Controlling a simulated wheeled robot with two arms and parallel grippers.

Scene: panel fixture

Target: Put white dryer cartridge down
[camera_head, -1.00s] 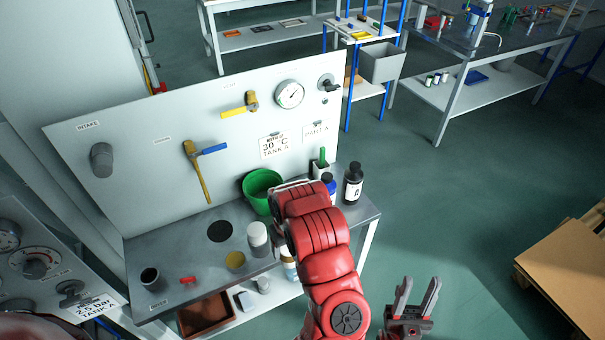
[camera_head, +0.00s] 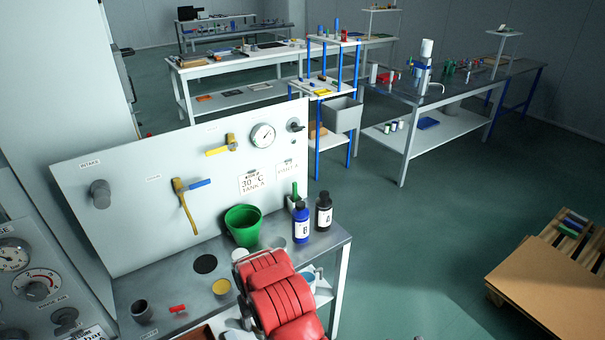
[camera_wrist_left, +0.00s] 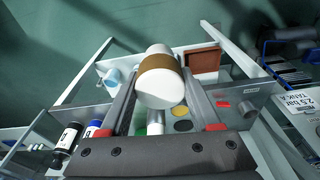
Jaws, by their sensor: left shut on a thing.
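The white dryer cartridge (camera_wrist_left: 160,85), a white cylinder with a brown band, is between the fingers of my left gripper (camera_wrist_left: 165,105) in the left wrist view. The gripper is shut on it. The bench with its discs and bottles shows behind and below it. In the head view my red arm covers the bench's front edge and hides the left gripper and the cartridge. I cannot tell whether the cartridge touches anything. My right gripper is out of view.
The grey bench top (camera_head: 180,268) holds a green bucket (camera_head: 243,226), blue bottle (camera_head: 301,226), black bottle (camera_head: 324,213), dark cup (camera_head: 142,311), red part (camera_head: 178,309), black disc (camera_head: 205,264) and yellow disc (camera_head: 221,287). An upright panel (camera_head: 130,225) stands behind.

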